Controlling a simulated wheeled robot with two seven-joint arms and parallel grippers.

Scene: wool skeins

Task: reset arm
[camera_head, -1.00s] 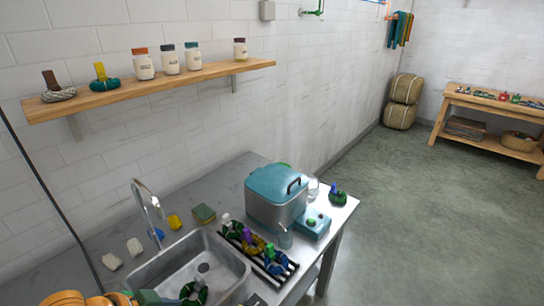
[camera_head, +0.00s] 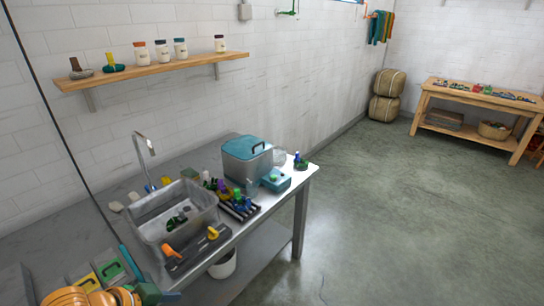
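A dark green skein (camera_head: 177,218) lies in the sink. Several skeins with coloured tags lie on a dark rack (camera_head: 240,213) right of the sink. Another green skein (camera_head: 300,164) sits at the counter's far right end.
A teal-lidded pot (camera_head: 247,161) and a teal box (camera_head: 276,181) stand on the counter. A dark board (camera_head: 197,250) lies at its front edge. A wall shelf (camera_head: 160,72) holds jars. A wooden table (camera_head: 478,99) stands far right. The floor (camera_head: 410,220) between is clear.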

